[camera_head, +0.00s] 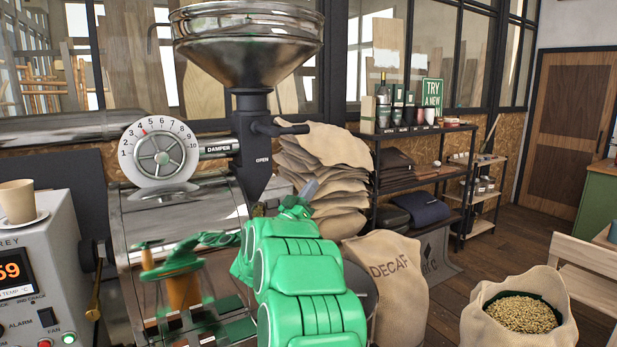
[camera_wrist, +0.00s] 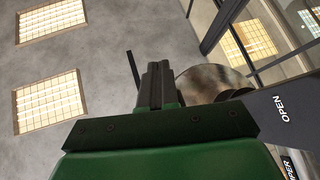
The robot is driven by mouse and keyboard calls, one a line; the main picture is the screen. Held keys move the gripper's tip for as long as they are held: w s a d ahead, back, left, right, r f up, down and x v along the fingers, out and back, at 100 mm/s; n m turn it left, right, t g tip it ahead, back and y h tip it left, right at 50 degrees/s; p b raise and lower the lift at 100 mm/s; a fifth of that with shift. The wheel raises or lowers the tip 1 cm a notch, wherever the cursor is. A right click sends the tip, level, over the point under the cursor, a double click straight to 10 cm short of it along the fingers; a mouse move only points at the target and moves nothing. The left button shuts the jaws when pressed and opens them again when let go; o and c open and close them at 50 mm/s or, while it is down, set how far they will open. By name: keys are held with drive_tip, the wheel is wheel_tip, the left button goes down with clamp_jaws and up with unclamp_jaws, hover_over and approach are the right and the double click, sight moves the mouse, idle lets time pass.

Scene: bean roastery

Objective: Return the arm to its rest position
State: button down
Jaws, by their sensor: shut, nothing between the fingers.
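My green arm reaches up from the bottom middle of the head view, in front of the shiny roasting machine (camera_head: 190,215). My gripper (camera_head: 308,190) is at its far end, small and partly hidden by my own arm, just below and right of the dark chute marked OPEN (camera_head: 250,150). In the wrist view my gripper's dark fingers (camera_wrist: 158,70) are together with nothing between them and point up toward the grey ceiling. The chute's OPEN label (camera_wrist: 284,108) shows close at the right there, and the metal hopper (camera_wrist: 215,82) is partly hidden behind the fingers.
The metal hopper (camera_head: 248,40) and the damper dial (camera_head: 160,152) stand above the machine. Stacked sacks (camera_head: 325,165), a DECAF sack (camera_head: 388,275) and a shelf (camera_head: 425,177) lie to the right. An open bean sack (camera_head: 480,315) stands at lower right. Wooden floor shows between.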

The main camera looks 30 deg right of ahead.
drive_tip(key=shift+s+f, duration=0.15)
drive_tip(key=shift+f, duration=0.3)
drive_tip(key=w+a+r+n+t+y, duration=0.1)
drive_tip(key=w+a+n+t+y, duration=0.25)
drive_tip(key=a+y, duration=0.35)
drive_tip(key=w+a+r+n+t+y, duration=0.1)
drive_tip(key=w+a+n+t+y, duration=0.3)
drive_tip(key=a+y, duration=0.35)
drive_tip(key=s+a+f+n+y, duration=0.2)
drive_tip(key=s+a+y, duration=0.35)
drive_tip(key=a, duration=0.45)
drive_tip(key=s+a+f+n+g+y, duration=0.1)
drive_tip(key=s+a+f+g+y, duration=0.3)
drive_tip(key=s, duration=0.3)
drive_tip(key=s+a+f+n+g+y, duration=0.1)
drive_tip(key=s+a+f+n+g, duration=0.1)
drive_tip(key=s+a+f, duration=0.35)
drive_tip(key=s+f+g, duration=0.2)
drive_tip(key=s+g, duration=0.1)
drive_tip(key=s, duration=1.1)
drive_tip(key=s+f+g, duration=0.2)
drive_tip(key=s+g, duration=0.2)
drive_tip(key=s, duration=1.1)
drive_tip(key=s+f+g+h, duration=0.1)
drive_tip(key=s+g, duration=0.3)
drive_tip(key=s, duration=1.1)
drive_tip(key=shift+s+f+m, duration=0.15)
drive_tip(key=shift+f+m, duration=0.2)
drive_tip(key=shift+f, duration=0.4)
